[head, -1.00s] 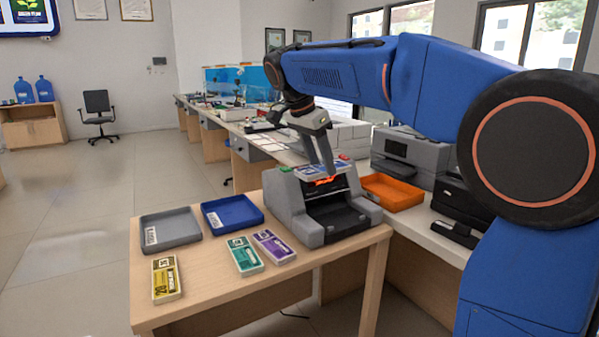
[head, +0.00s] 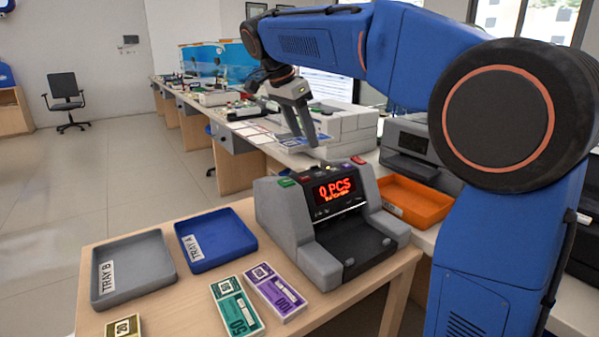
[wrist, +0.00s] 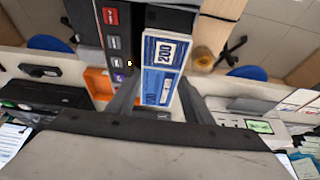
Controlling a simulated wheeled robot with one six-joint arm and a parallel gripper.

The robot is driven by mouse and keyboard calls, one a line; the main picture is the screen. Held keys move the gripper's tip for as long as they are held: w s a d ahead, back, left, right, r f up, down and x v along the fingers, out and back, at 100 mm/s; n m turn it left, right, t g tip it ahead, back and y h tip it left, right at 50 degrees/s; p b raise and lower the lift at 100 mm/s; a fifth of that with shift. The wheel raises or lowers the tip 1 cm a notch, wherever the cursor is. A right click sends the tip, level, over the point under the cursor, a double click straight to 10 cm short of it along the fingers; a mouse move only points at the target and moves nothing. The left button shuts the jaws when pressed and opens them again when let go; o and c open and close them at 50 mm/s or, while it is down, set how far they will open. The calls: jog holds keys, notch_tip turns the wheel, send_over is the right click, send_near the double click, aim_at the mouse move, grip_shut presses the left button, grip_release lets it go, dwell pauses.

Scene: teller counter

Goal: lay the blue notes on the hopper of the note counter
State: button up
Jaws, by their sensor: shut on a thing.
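My gripper (head: 306,138) is shut on a bundle of blue notes (head: 322,139), which appears above and behind the note counter (head: 287,212). In the wrist view the blue notes (wrist: 164,52), marked 200, stick out from between the fingers of my gripper (wrist: 158,98). The counter is grey and black, with a lit red display (head: 334,189) reading 0 PCS. Its button panel (wrist: 112,45) lies left of the notes in the wrist view. The hopper is not clearly visible, and I cannot tell the gap between notes and counter.
An orange tray (head: 425,203) and a grey printer (head: 412,150) stand on the right.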

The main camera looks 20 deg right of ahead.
aim_at(292, 142)
jog(key=shift+w+f, duration=0.2)
jog(key=shift+f, duration=4.75)
jog(key=shift+f, duration=0.15)
jog(key=o, duration=1.1)
jog(key=v, duration=1.2)
